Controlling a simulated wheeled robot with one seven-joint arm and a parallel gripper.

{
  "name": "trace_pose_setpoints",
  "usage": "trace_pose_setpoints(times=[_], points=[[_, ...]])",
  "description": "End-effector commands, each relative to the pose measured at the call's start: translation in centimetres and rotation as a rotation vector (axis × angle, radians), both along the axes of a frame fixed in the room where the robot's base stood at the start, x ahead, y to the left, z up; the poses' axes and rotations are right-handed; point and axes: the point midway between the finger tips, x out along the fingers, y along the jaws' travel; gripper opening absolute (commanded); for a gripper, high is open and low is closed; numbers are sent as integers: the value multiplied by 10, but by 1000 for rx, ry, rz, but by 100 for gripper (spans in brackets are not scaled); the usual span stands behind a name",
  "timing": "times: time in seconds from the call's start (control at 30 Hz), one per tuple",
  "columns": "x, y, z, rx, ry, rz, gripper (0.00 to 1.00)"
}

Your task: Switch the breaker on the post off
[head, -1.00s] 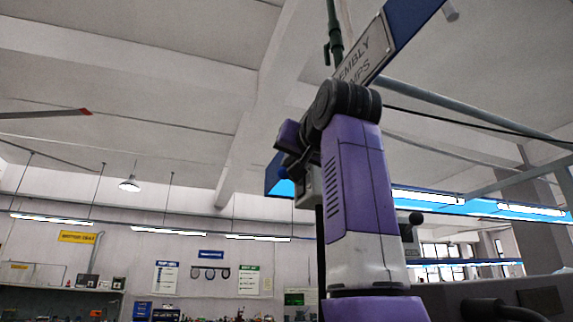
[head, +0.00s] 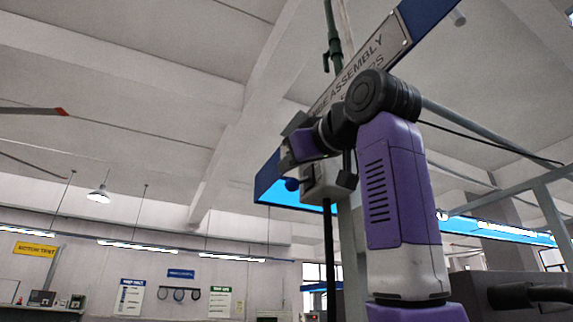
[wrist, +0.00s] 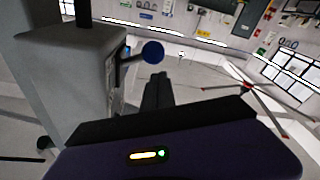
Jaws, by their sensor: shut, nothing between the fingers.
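The breaker is a grey box (head: 337,187) on the post (head: 352,255), high up in the head view and partly behind my wrist. Its lever ends in a blue ball knob (head: 292,184), which sticks out to the left of the box. In the wrist view the box (wrist: 75,75) fills the upper left, and the lever's blue knob (wrist: 153,52) stands out to its right. My gripper (wrist: 157,80) is shut and empty. Its dark fingers lie just below the knob in that picture; I cannot tell whether they touch it. In the head view the fingertips are not clear.
A blue-framed assembly sign (head: 365,68) hangs just above and behind my arm. A green pipe (head: 333,40) and a dark vertical pole (head: 328,250) run near the box. The space left of the knob looks open, with the wall far behind.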

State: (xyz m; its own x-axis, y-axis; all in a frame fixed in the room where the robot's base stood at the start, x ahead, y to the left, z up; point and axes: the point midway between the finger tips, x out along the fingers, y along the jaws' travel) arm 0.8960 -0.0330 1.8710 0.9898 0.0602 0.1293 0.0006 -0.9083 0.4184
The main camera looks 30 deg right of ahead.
Motion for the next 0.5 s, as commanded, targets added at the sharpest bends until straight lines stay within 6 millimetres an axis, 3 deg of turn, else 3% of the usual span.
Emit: trace_pose_setpoints(times=[0.27, 0.5], points=[[1, 0, -12, -199, 0, -3, 0], [0, 1, -18, -205, -1, 0, 0]])
